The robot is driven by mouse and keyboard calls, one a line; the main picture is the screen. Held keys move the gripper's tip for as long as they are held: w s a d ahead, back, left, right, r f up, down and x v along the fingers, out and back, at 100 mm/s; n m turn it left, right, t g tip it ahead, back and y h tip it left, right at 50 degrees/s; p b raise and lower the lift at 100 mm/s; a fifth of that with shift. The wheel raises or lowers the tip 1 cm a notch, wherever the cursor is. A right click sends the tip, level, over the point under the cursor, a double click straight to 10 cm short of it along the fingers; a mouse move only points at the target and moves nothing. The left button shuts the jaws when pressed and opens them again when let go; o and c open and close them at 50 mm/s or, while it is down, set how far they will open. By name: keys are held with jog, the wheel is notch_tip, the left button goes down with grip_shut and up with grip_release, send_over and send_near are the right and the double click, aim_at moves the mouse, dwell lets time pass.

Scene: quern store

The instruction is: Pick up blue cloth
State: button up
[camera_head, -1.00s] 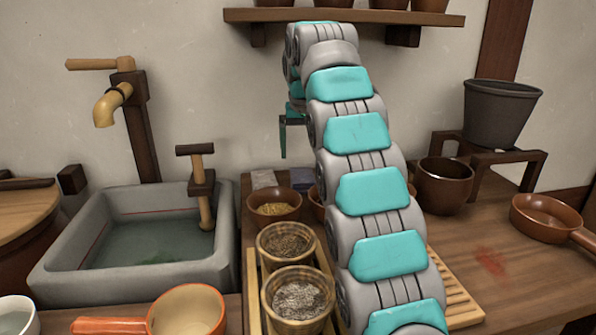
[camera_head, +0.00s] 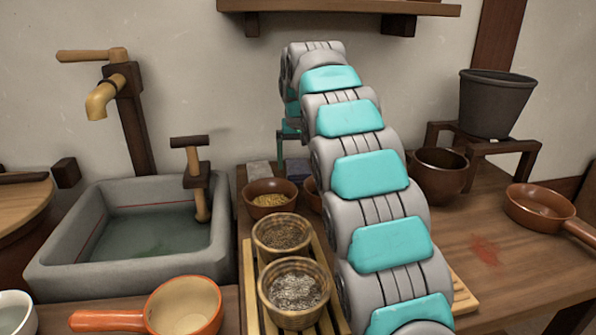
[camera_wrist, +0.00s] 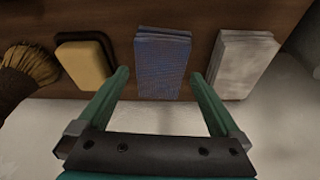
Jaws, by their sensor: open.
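The blue cloth (camera_wrist: 163,66) is a folded stack at the middle of the wrist view, lying on the wooden counter. My gripper (camera_wrist: 160,75) is open, with one teal finger on each side of the cloth's near part and nothing held. In the head view the cloth (camera_head: 297,169) shows as a small dark blue patch at the back of the counter, partly hidden by my gripper (camera_head: 279,150) and arm. From these views I cannot tell how far the fingertips are above the counter.
A pale grey folded cloth (camera_wrist: 241,62) lies to the right of the blue one in the wrist view. A yellow and black sponge (camera_wrist: 85,62) and a brush (camera_wrist: 30,68) lie to the left. A bowl of grain (camera_head: 270,199) stands close by in the head view.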

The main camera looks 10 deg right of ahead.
jog(key=shift+w+f, duration=0.15)
jog(key=shift+f, duration=0.35)
jog(key=shift+f, duration=0.25)
jog(key=shift+c, duration=0.2)
jog(key=c, duration=1.2)
jog(key=shift+r, duration=0.15)
jog(key=shift+r, duration=0.95)
jog(key=shift+s+t+b, duration=0.25)
jog(key=shift+t+b, duration=0.25)
jog(key=shift+b, duration=0.05)
jog(key=shift+s+f+t+b, duration=0.1)
jog(key=shift+s+t+b, duration=0.3)
jog(key=shift+t, duration=0.4)
